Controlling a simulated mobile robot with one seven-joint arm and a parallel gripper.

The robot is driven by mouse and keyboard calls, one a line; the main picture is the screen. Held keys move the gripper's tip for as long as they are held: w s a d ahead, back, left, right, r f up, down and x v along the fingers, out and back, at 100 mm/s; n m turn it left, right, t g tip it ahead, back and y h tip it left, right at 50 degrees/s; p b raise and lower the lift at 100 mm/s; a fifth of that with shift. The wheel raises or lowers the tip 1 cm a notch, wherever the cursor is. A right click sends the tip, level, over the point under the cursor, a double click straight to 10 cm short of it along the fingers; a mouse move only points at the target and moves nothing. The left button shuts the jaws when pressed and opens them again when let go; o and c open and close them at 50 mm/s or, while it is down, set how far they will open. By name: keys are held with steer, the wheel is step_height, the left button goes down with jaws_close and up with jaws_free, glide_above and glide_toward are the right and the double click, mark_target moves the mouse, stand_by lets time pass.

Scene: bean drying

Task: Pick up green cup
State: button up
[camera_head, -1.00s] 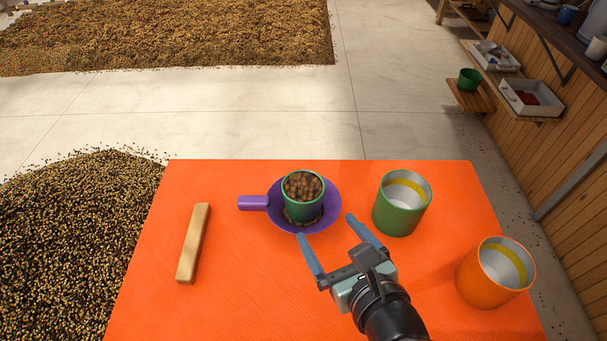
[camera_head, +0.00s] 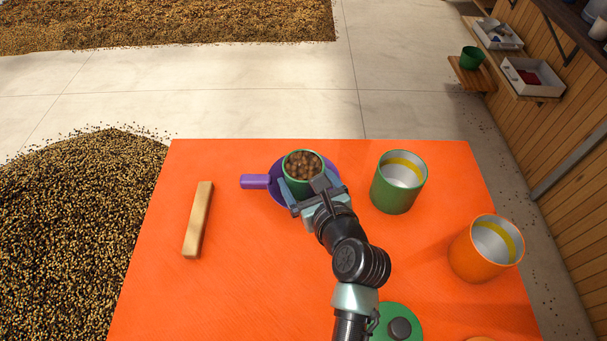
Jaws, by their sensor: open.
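The green cup (camera_head: 304,186) is filled with brown beans (camera_head: 303,166) and stands upright in the purple pan (camera_head: 273,166), whose handle points left. My gripper (camera_head: 310,187) is at the near side of the cup, with its fingers open. The left finger shows beside the cup's lower left side, and the right finger shows at its right. My gripper hides the cup's lower front and part of the pan. I cannot tell whether the fingers touch the cup.
A larger green canister (camera_head: 398,187) stands close on the right, and an orange canister (camera_head: 484,250) is farther right. A wooden block (camera_head: 198,220) lies at left. A green lid (camera_head: 398,326) is near the front edge. The orange table (camera_head: 250,290) is clear at front left.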

steer(key=shift+c, duration=0.4)
steer(key=c, duration=1.2)
steer(key=shift+o, duration=0.2)
steer(key=shift+r, duration=0.15)
step_height(320, 180, up, 10)
